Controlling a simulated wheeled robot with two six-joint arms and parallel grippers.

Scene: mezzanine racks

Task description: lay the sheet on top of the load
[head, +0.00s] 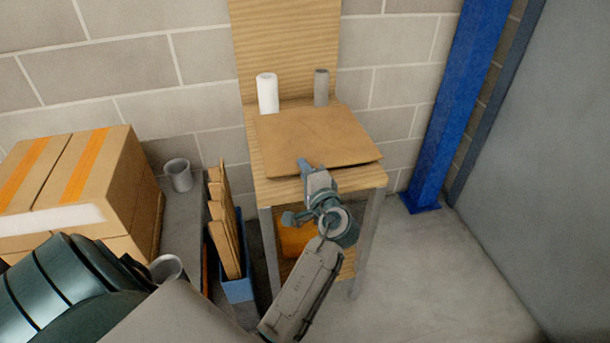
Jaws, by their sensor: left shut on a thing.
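The sheet (305,132) is a flat brown cardboard piece over the top of a small wooden stand (370,178). Its front right edge shows a dark gap below, so it looks slightly raised there; I cannot tell how much of it touches the top. My left gripper (306,168) is at the sheet's front edge, shut on it; the fingertips are partly hidden. The load looks to be the stack of brown cartons (115,178) with orange tape at the left, apart from the sheet. My right gripper is not in view.
A white roll (267,93) and a grey cylinder (321,87) stand behind the sheet. A blue bin (238,290) of upright cardboard pieces (222,215) and a grey mug (178,175) lie between cartons and stand. A blue post (450,110) rises at right. Floor at right is clear.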

